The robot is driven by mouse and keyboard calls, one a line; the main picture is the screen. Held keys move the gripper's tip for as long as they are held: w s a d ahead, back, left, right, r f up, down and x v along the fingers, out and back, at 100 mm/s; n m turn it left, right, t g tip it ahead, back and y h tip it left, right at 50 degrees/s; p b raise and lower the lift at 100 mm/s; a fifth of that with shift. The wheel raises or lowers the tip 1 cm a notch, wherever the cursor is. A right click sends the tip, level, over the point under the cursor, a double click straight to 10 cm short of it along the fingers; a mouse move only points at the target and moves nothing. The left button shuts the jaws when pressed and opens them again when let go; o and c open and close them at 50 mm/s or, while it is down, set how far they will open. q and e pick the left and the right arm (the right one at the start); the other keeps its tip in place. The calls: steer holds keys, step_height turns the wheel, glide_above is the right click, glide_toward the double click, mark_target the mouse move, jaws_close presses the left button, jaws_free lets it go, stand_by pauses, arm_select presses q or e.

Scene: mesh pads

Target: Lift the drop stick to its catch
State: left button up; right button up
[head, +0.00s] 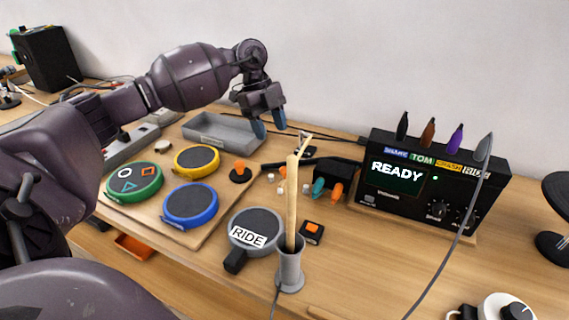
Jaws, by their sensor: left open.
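A pale wooden stick (291,200) stands nearly upright in a grey cylindrical holder (290,270) at the front centre of the table. A thin light piece (304,143) shows at its top end; I cannot tell whether it is part of the stick or a catch. My left gripper (269,124) has blue fingertips, points down and is open and empty. In the picture it is above and a little left of the stick's top, apart from it. My right gripper is not in view.
Left of the stick are a pad labelled RIDE (257,224) and a wooden board with green (133,181), yellow (196,160) and blue (190,205) pads. A grey tray (215,133) lies behind. A black module reading READY (400,172), with cables, stands right. Front-right table is mostly clear.

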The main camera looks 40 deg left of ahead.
arm_select(q)
steer(key=b+x, duration=0.1)
steer(key=x, duration=0.9)
steer(key=shift+f, duration=0.15)
jaws_close()
